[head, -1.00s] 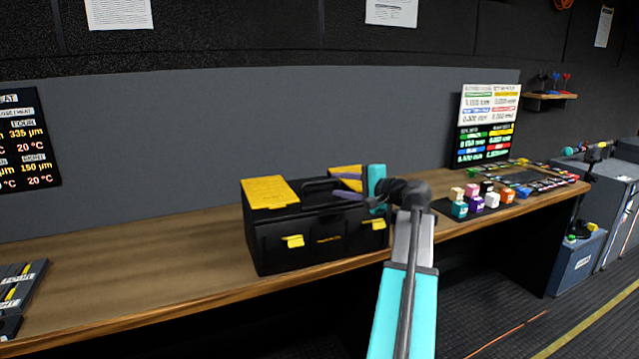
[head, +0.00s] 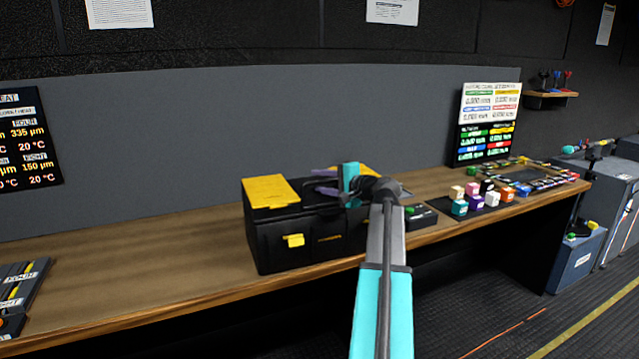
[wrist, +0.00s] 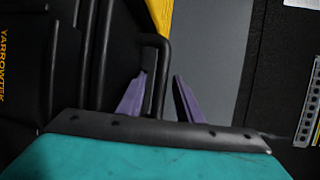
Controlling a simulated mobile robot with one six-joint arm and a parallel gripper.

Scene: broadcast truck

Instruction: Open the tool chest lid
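The black tool chest (head: 270,235) stands on the wooden bench, its lid shut, with a yellow panel (head: 270,191) on the lid's left part. A yellow latch (head: 293,240) shows on its front; the right front is behind my arm. My gripper (head: 318,181) is over the lid's middle, at the handle. In the wrist view my purple fingers (wrist: 160,77) are apart, and the black handle bar (wrist: 165,60) runs between them. I cannot tell whether either finger touches it.
To the right are a small black box with a green button (head: 411,211), several coloured blocks (head: 480,198) and an upright board (head: 487,125). A grey wall panel (head: 200,130) rises behind.

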